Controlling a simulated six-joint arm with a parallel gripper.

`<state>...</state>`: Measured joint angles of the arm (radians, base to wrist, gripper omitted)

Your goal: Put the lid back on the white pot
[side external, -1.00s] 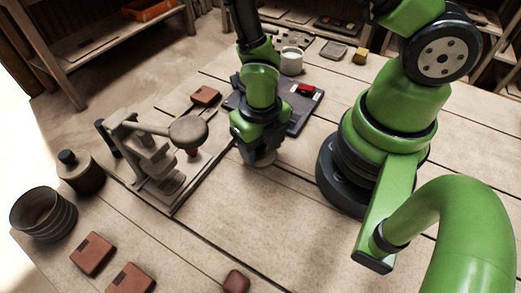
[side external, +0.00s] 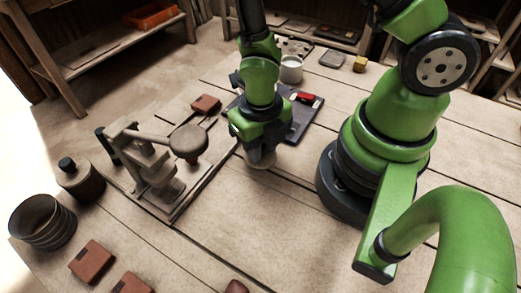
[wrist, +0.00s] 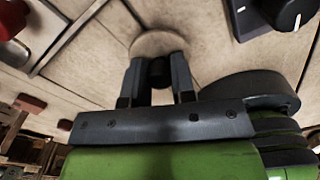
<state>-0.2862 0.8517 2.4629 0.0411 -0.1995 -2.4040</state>
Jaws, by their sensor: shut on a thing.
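The white pot (side external: 291,69) stands upright at the back of the table, beyond my gripper; its top appears uncovered. My gripper (side external: 262,149) is over the middle of the table, between the tile press and my base. It is shut on the dark knob of the pale round lid (side external: 262,160). In the wrist view the lid (wrist: 158,42) shows as a pale disc beyond the fingertips of my gripper (wrist: 157,75), with the knob between them. The side view does not clearly show the gap between lid and table. The pot is not seen in the wrist view.
The tile press (side external: 160,168) with its round head stands left of my gripper. A dark board (side external: 298,126) with a red item (side external: 303,97) lies between gripper and pot. A grey dish (side external: 333,58) and yellow block (side external: 360,64) are right of the pot.

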